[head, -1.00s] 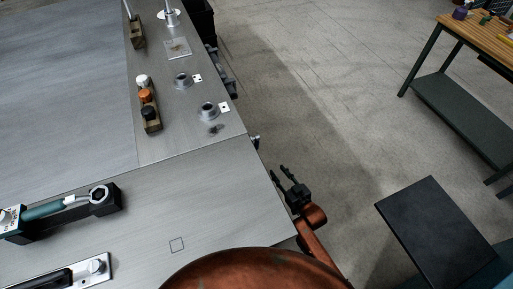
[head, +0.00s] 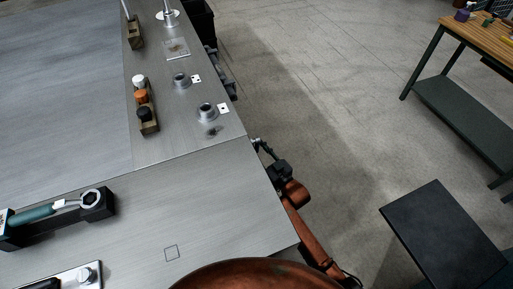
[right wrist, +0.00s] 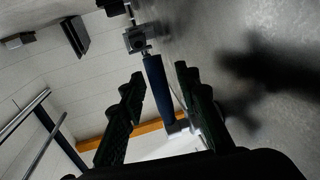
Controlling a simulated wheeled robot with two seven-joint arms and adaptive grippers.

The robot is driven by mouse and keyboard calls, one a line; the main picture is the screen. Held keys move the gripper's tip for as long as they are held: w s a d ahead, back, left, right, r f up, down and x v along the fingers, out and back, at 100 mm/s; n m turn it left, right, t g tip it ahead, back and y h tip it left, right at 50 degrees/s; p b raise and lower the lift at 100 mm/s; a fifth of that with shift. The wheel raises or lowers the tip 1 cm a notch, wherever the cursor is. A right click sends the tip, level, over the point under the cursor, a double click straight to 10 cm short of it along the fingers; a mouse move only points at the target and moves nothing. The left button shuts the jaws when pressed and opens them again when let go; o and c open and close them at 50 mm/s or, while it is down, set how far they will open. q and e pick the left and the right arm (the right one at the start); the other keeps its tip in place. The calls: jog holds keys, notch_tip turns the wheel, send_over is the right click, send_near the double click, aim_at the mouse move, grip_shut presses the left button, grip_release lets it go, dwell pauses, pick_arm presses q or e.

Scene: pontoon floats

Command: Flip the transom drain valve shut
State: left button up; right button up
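The transom drain valve shows in the right wrist view as a metal body (right wrist: 138,38) with a long blue lever (right wrist: 163,88). In the head view the valve is small and mostly hidden by my gripper at the deck's right edge. My right gripper (head: 262,150) is at that edge, beside the valve. In the right wrist view its two dark fingers (right wrist: 162,100) are apart, with the blue lever between them. A gap shows on the left side of the lever; contact cannot be told. My left gripper is not in view.
The grey metal deck (head: 215,195) carries a ring-ended tool in a black holder (head: 62,228), a wooden rack (head: 149,127) of white, orange and black caps, and round fittings (head: 207,111). A dark stool-like top (head: 440,235) and a wooden bench (head: 478,40) stand at right. Floor between is open.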

jog(key=shift+c, duration=0.5)
grip_shut()
